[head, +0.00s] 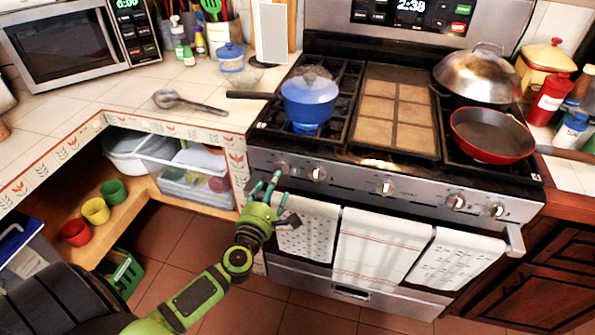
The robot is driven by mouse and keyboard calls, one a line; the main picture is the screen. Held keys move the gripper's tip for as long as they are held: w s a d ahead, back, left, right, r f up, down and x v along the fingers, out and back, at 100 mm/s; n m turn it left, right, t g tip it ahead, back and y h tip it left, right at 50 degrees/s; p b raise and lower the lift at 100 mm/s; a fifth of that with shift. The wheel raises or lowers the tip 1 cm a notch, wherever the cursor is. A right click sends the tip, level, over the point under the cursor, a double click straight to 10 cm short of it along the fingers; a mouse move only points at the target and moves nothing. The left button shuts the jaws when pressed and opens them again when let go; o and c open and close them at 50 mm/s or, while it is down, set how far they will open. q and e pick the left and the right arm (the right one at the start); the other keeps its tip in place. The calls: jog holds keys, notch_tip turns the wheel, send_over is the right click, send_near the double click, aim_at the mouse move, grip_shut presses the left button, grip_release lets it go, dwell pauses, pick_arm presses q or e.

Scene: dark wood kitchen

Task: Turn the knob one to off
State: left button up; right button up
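The stove's front panel carries a row of several round silver knobs. The leftmost knob (283,167) is close to my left gripper (268,181), and a second knob (317,173) is just to its right. No label tells which is knob one. My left gripper is green with teal fingers, which stand apart with nothing seen between them. One fingertip is near the leftmost knob's lower left; I cannot tell whether it touches. A blue flame (306,128) glows under the blue pot (310,101) on the front left burner. My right gripper is not in view.
Towels (378,247) hang on the oven handle below the knobs. A red pan (490,134) and a domed metal lid (474,74) are on the right burners. A ladle (188,102) lies on the left counter. Open shelves with cups (96,211) are below it.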

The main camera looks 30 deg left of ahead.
aim_at(281, 168)
pick_arm(q)
jog(key=x, duration=0.5)
jog(key=shift+a, duration=0.15)
jog(key=shift+w+a+f, duration=0.1)
jog(key=shift+w, duration=0.45)
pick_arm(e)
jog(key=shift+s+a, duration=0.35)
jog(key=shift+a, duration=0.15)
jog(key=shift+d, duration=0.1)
